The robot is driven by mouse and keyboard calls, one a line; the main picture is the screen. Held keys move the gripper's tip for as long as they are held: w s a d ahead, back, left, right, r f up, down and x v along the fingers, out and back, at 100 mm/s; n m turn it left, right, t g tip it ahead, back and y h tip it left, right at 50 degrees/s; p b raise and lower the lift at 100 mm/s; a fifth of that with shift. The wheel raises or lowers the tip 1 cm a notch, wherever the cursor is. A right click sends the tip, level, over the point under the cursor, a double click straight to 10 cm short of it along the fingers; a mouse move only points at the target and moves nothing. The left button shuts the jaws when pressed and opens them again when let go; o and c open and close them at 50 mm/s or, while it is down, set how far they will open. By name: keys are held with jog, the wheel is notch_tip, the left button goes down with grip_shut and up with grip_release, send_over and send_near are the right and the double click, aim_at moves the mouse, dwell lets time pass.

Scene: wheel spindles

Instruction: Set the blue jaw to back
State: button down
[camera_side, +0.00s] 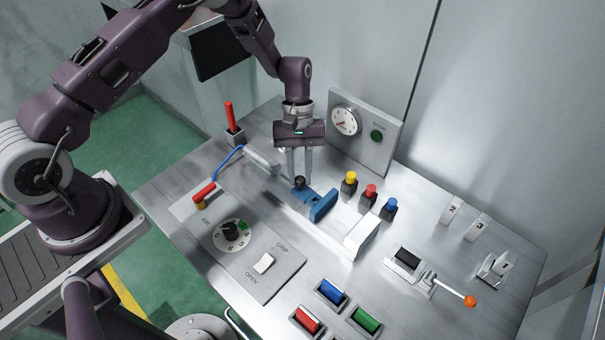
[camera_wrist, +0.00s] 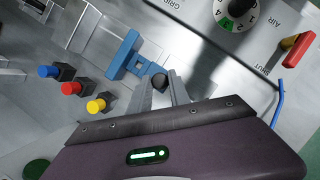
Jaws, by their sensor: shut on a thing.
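The blue jaw (camera_side: 322,206) is an upright blue plate with a low arm that ends in a black knob (camera_side: 299,183). It sits on the panel top, a gap away from a white block (camera_side: 361,235). My gripper (camera_side: 299,178) points down with its fingers shut on the black knob. In the wrist view the blue jaw (camera_wrist: 125,54) stands beyond the fingers, and the black knob (camera_wrist: 159,81) shows between the tips of my gripper (camera_wrist: 160,86). The fingers partly cover the knob.
Yellow (camera_side: 350,182), red (camera_side: 370,193) and blue (camera_side: 389,208) buttons stand close to the right of the jaw. A grey cylinder (camera_side: 262,161) with a blue hose lies to its left. A gauge box (camera_side: 365,130) stands behind. A dial (camera_side: 231,231) and rocker switch (camera_side: 263,263) are in front.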

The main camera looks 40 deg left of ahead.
jog(key=shift+w+a, duration=0.1)
jog(key=shift+a, duration=1.6)
jog(key=c, duration=1.2)
grip_release()
jog(key=shift+c, duration=0.2)
jog(key=v, duration=0.7)
jog(key=shift+r, duration=0.15)
